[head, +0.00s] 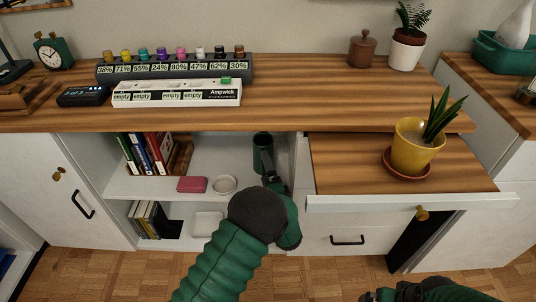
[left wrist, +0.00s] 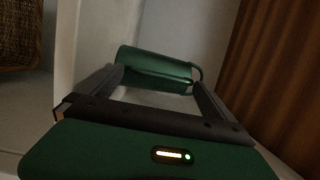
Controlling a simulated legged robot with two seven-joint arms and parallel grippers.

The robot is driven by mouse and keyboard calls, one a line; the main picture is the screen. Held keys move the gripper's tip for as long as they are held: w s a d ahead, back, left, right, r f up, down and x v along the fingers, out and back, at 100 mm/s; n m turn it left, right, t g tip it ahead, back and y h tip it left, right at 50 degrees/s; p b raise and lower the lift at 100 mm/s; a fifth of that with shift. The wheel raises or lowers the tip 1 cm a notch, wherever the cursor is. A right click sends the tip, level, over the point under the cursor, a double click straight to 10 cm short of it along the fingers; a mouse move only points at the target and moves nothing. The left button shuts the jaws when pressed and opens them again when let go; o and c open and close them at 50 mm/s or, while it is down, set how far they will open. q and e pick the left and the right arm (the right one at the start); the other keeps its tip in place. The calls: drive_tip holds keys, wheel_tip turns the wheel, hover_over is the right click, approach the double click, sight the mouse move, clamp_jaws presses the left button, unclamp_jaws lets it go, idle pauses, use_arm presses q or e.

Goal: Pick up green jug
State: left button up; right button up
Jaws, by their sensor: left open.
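The green jug (head: 262,148) stands on the upper shelf of the open cabinet, near its right wall. In the left wrist view the jug (left wrist: 155,66) appears just ahead of the fingertips, with its handle toward the right. My left gripper (head: 268,174) reaches into the cabinet right at the jug. It is open, with one finger on each side of the jug's lower part (left wrist: 158,82); I cannot tell whether they touch it. My right gripper (head: 375,296) shows only partly at the bottom edge, and its jaws are unclear.
The desktop (head: 290,105) overhangs the shelf. A drawer unit (head: 340,175) bearing a potted plant (head: 415,150) stands right.

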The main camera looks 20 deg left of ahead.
use_arm(q)
drive_tip(key=shift+s+a, duration=0.1)
drive_tip(key=shift+a, duration=0.25)
drive_tip(key=shift+c, duration=0.9)
drive_tip(key=shift+d, duration=0.5)
drive_tip(key=c, duration=1)
drive_tip(key=shift+a+f, duration=0.1)
drive_tip(key=shift+a, duration=0.1)
drive_tip(key=c, duration=0.7)
drive_tip(key=shift+o, duration=0.2)
